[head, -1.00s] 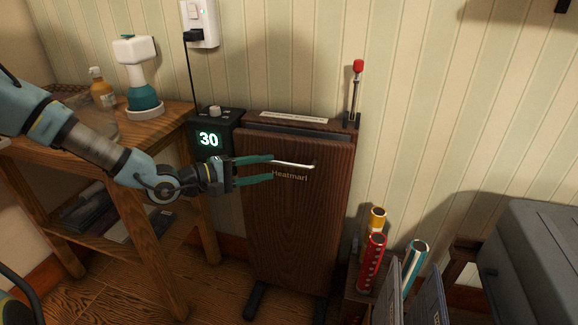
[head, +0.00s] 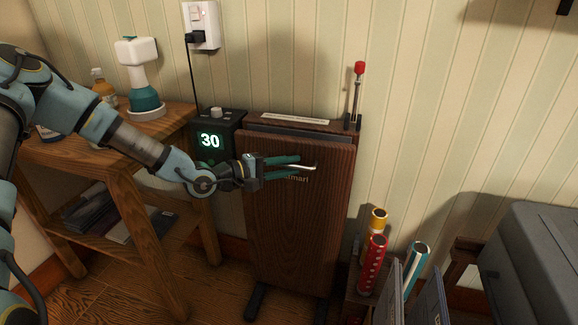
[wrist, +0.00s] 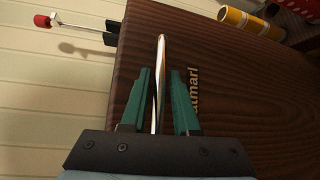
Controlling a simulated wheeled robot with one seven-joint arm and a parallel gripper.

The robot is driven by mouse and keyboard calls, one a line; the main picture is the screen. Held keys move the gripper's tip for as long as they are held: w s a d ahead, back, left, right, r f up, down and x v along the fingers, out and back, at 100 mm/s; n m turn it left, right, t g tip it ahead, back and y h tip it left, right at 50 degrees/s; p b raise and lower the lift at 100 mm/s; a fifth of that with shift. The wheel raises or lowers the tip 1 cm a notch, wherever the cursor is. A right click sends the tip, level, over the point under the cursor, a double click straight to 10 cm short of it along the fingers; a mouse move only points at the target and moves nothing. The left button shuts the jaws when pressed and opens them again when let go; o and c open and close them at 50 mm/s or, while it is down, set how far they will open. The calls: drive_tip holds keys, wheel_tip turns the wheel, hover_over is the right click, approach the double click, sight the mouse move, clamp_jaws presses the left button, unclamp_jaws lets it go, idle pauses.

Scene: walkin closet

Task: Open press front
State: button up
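The press (head: 298,215) is a tall dark wood-grain cabinet against the wall, with its front panel upright and lettering partly hidden by my gripper. A grey strip shows along the top behind the front panel. A slim metal bar handle (head: 308,167) is near the top of the front. My gripper (head: 297,164) is at the handle. In the wrist view, the handle (wrist: 160,85) runs between the two green fingers (wrist: 163,85), with a clear gap to the right finger and less space to the left one. The fingers are not clamped on it.
A black box (head: 210,140) showing 30 stands left of the press, beside a wooden table (head: 150,125) with a steamer and bottles. A red-tipped lever (head: 358,90) rises at the press's top right. Coloured rolls (head: 373,255) stand at lower right, near a grey case (head: 535,260).

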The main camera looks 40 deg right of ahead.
clamp_jaws()
drive_tip(key=shift+a, duration=0.1)
idle(1.0)
